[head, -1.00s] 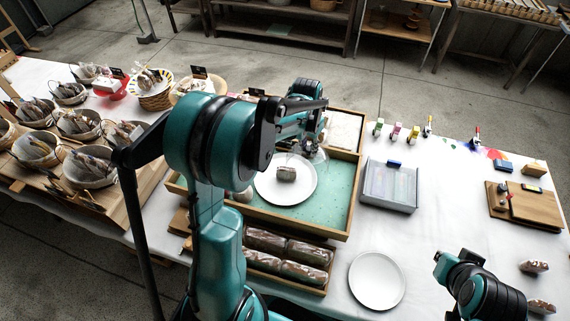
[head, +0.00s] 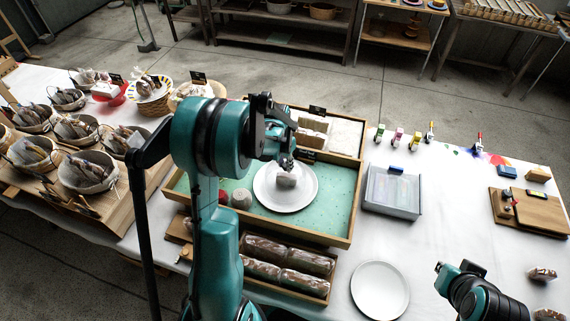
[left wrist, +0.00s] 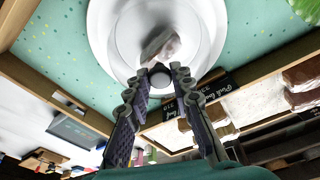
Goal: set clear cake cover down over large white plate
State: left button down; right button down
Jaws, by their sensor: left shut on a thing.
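The large white plate (head: 268,201) lies on the green speckled board inside a wooden-edged tray, with a small wrapped cake piece (head: 286,182) near its middle. My left gripper (head: 286,162) is over the plate's far half. In the left wrist view its fingers (left wrist: 160,74) are closed on the dark round knob (left wrist: 160,79) of the clear cake cover. The cover's faint see-through wall (left wrist: 208,28) shows over the plate; whether its rim touches anything cannot be told. My right gripper (head: 440,268) is at the lower right, away from the plate; its fingers are unclear.
The tray's wooden rim (head: 345,215) surrounds the board. Red and grey round items (head: 240,199) sit left of the plate. A box of wrapped loaves (head: 285,262) stands in front, an empty white plate (head: 380,290) nearer right, and a clear-lidded case (head: 392,191) to the right.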

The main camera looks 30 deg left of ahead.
aim_at(282, 174)
pick_arm(q)
jog(key=shift+f, duration=0.2)
jog(key=c, duration=1.3)
grip_release()
jog(key=shift+r, duration=0.1)
jog(key=shift+r, duration=0.1)
jog(key=shift+r, duration=0.3)
notch_tip(282, 174, up, 11)
jog(key=s+p, duration=0.2)
jog(key=p, duration=0.1)
jog(key=s+d+r+t, duration=0.1)
jog(key=s+d+r, duration=0.1)
jog(key=s+d, duration=0.3)
jog(key=s+d+r+n+t, duration=0.1)
jog(key=s+d+r+t, duration=0.1)
jog(key=s+d, duration=0.3)
jog(key=s+d+r+t, duration=0.2)
jog(key=s+d+r, duration=0.1)
jog(key=s+d, duration=0.2)
jog(key=shift+s+d+n, duration=0.25)
jog(key=shift+s+n, duration=0.15)
jog(key=shift+s, duration=0.45)
